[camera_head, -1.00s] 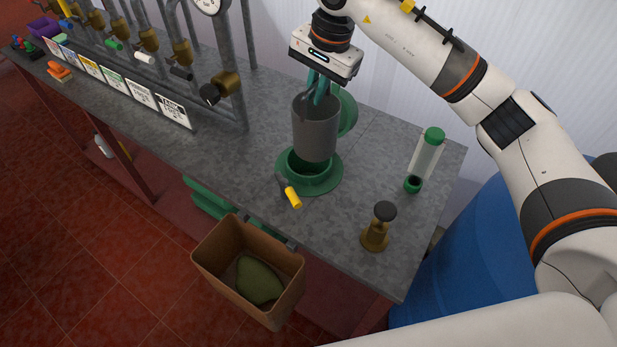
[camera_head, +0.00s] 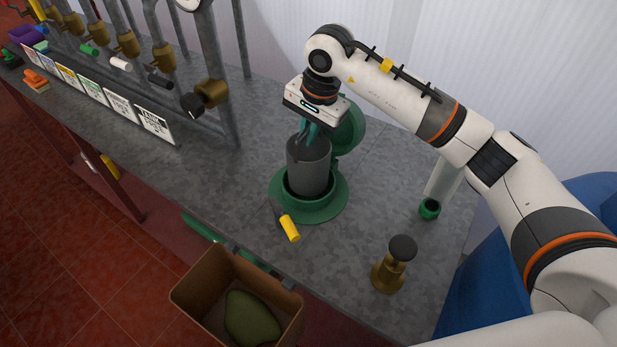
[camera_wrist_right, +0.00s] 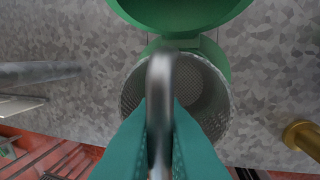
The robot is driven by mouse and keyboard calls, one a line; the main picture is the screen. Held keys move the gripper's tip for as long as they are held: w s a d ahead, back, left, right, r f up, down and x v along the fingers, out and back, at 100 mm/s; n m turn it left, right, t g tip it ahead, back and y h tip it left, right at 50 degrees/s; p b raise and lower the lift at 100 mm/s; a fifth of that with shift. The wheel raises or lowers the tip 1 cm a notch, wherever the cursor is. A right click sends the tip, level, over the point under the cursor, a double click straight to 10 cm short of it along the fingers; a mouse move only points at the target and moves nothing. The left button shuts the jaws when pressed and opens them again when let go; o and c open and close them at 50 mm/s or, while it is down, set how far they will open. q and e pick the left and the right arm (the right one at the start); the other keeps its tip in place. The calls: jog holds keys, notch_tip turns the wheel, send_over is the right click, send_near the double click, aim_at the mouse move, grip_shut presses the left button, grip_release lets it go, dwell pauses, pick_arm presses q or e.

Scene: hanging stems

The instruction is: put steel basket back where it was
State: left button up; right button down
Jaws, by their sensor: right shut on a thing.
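The steel basket (camera_head: 309,166) is a grey cylinder. In the head view its lower end sits inside the opening of the green round housing (camera_head: 337,204), and its upper part stands above the rim. It looks upright. The housing's green lid (camera_head: 347,133) stands open behind it. My right gripper (camera_head: 308,134) is above the basket, shut on its handle. In the right wrist view the handle (camera_wrist_right: 160,95) runs between the teal fingers (camera_wrist_right: 160,140), over the basket's perforated inside (camera_wrist_right: 195,85). Whether the basket touches the housing's bottom is hidden. My left gripper is not in view.
A yellow-handled tool (camera_head: 289,228) lies at the housing's front. A brass piece with a dark knob (camera_head: 390,265) and a clear cylinder with green ends (camera_head: 438,190) stand to the right. Pipes with valves (camera_head: 207,97) stand left. A brown bin (camera_head: 238,300) is below the bench edge.

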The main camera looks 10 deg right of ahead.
aim_at(309, 173)
jog(key=p+x, duration=0.1)
jog(key=x, duration=0.3)
jog(key=s+d+x, duration=0.1)
jog(key=x, duration=0.3)
jog(key=d+p+x, duration=0.1)
jog(key=x, duration=0.3)
jog(key=shift+s+f+p, duration=0.25)
jog(key=shift+s+p, duration=0.1)
jog(key=shift+f, duration=0.1)
jog(key=c, duration=1.5)
grip_release()
jog(key=shift+r, duration=0.25)
jog(key=shift+b+v, duration=1.7)
jog(key=shift+v, duration=4.2)
jog(key=shift+a, duration=0.15)
